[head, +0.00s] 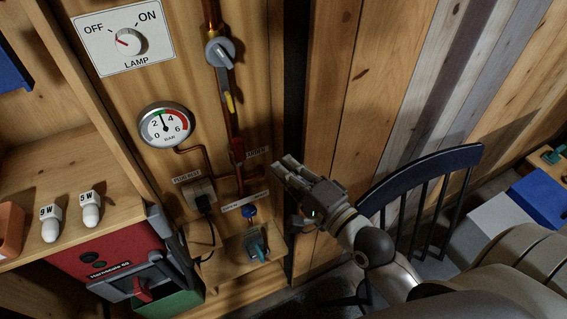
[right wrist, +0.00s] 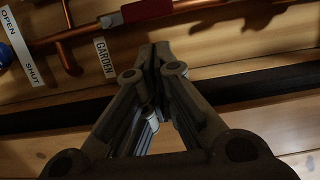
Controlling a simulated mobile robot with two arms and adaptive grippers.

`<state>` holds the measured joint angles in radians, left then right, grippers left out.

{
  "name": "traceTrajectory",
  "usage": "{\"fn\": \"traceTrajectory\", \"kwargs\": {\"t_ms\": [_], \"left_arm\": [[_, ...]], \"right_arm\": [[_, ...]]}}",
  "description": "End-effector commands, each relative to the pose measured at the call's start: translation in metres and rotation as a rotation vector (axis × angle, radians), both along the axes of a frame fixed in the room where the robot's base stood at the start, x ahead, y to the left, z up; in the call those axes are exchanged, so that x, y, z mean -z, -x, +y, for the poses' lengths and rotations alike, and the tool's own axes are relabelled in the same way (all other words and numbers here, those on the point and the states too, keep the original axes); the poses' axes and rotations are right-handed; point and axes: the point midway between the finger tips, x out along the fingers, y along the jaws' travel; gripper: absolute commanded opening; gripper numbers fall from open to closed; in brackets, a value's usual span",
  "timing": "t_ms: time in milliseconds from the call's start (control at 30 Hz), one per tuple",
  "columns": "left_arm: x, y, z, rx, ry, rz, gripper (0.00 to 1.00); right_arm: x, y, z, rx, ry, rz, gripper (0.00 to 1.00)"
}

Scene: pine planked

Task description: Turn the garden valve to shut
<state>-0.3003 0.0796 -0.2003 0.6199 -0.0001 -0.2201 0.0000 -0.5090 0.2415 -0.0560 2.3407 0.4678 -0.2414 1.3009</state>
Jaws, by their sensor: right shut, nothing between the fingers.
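The garden valve has a red handle (head: 237,150) on the vertical copper pipe, left of a small label. In the right wrist view the red handle (right wrist: 147,9) is partly cut off at the top edge and looks in line with the pipe. The GARDEN label (right wrist: 104,57) reads clearly there. My right gripper (head: 284,166) is to the right of the handle, apart from it. In the right wrist view its fingertips (right wrist: 155,52) are together and empty, below the handle. My left gripper is not in view.
A pressure gauge (head: 166,126), a grey knob (head: 220,52) and a lamp switch plate (head: 124,39) are on the wall. A socket with a black plug (head: 201,193) and a blue knob (head: 249,211) sit lower. A dark chair (head: 425,175) stands right.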

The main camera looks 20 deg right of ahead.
Motion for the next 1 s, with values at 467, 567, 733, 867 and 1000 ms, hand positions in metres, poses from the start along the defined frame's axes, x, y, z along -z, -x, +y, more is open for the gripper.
{"fn": "traceTrajectory", "kwargs": {"t_ms": [467, 567, 733, 867, 1000], "left_arm": [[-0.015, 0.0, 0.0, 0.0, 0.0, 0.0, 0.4], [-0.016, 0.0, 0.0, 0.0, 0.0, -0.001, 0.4], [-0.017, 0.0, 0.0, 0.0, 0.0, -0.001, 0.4], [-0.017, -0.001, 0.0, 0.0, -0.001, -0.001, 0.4], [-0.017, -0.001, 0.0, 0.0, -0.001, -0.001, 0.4]], "right_arm": [[-0.001, -0.068, 0.019, 0.0, 0.002, 0.0, 0.0], [0.0, -0.075, 0.021, 0.0, 0.002, 0.001, 0.0], [0.0, -0.079, 0.023, 0.001, 0.004, 0.002, 0.0], [0.001, -0.079, 0.023, 0.0, 0.004, 0.002, 0.0], [0.001, -0.079, 0.023, 0.0, 0.004, 0.002, 0.0]]}}
